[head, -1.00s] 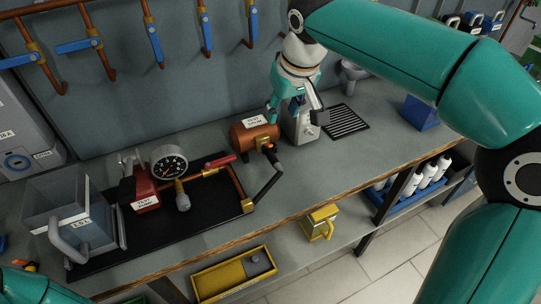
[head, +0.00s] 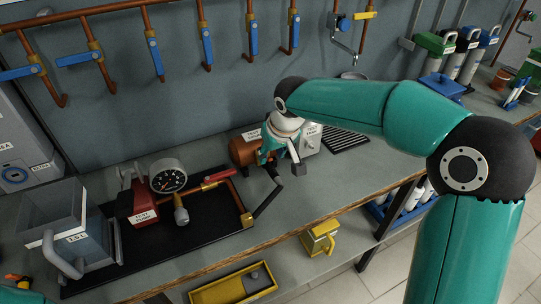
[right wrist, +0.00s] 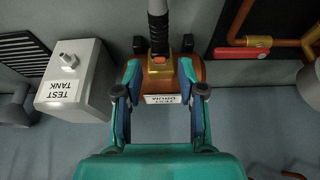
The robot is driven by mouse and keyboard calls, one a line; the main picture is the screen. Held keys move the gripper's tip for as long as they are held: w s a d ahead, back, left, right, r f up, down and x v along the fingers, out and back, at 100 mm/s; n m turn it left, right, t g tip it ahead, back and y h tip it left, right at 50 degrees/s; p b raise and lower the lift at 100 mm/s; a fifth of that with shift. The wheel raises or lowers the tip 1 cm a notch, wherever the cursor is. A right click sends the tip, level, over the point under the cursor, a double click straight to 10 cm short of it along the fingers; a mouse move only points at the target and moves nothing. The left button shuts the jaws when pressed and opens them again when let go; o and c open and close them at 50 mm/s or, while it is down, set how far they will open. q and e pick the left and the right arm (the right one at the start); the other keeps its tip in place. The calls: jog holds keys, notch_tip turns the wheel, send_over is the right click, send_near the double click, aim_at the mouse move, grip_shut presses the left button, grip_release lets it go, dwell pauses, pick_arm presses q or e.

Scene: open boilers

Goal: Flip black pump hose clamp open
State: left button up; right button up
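The copper test drum (head: 240,150) lies on the bench, partly behind my right gripper (head: 280,158). A dark hose (head: 268,197) runs from the pump's copper pipe toward the drum. In the right wrist view, the hose's grey-and-black end (right wrist: 158,28) meets a brass fitting with a red top (right wrist: 159,62) on the drum. Two black tabs (right wrist: 139,44) flank the hose end; I cannot tell surely whether they are the clamp's levers. My right gripper (right wrist: 159,78) is open, its fingers on either side of the fitting, apparently holding nothing.
The grey test tank (right wrist: 75,82) stands close beside the drum. The red test pump (head: 140,205), its gauge (head: 167,176) and copper pipes stand on a black mat to the left. Valves on copper pipes line the wall behind. The bench front (head: 310,205) is fairly clear.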

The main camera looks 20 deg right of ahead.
jog(key=shift+x, duration=1.1)
grip_shut()
